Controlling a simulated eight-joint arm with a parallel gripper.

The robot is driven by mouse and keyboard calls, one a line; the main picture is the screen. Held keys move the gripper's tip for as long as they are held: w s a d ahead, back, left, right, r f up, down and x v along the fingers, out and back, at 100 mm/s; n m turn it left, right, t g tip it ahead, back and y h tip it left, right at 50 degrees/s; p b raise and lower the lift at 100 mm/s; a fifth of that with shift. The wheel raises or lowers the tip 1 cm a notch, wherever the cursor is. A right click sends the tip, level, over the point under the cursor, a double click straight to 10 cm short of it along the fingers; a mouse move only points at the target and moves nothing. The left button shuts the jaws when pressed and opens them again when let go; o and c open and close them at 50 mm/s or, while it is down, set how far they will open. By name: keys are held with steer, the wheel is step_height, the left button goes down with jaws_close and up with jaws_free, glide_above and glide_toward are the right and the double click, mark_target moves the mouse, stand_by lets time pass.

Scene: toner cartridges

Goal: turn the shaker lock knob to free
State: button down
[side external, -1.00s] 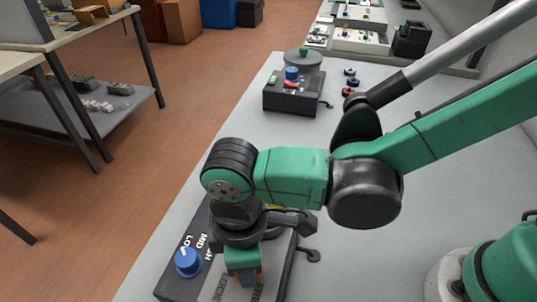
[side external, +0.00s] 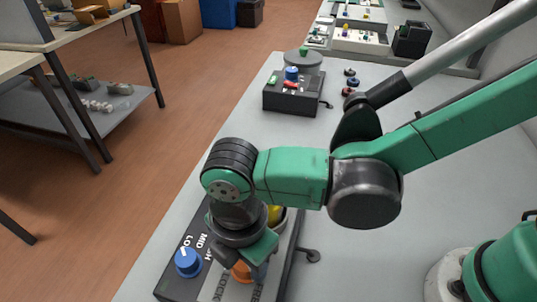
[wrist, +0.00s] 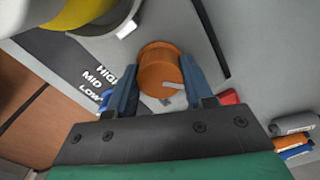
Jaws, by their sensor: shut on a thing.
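The orange lock knob (wrist: 162,68) sits between the two blue fingers of my gripper (wrist: 157,88) in the wrist view. The fingers are closed against its sides, and a white pointer mark on its top points right and slightly down. In the side view my gripper (side external: 249,268) is down at the shaker's dark panel (side external: 183,272), with part of the orange knob (side external: 239,271) showing beside a finger.
A blue speed knob (side external: 188,262) stands beside LOW, MID and HIGH labels on the same panel. A yellow cylinder (side external: 274,213) stands close behind my gripper. A second shaker (side external: 291,97) is farther back on the grey bench. The bench between them is clear.

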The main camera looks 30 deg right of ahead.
stand_by(0.3)
steer(key=shift+c, duration=1.7)
jaws_free()
steer(key=shift+r, duration=2.85)
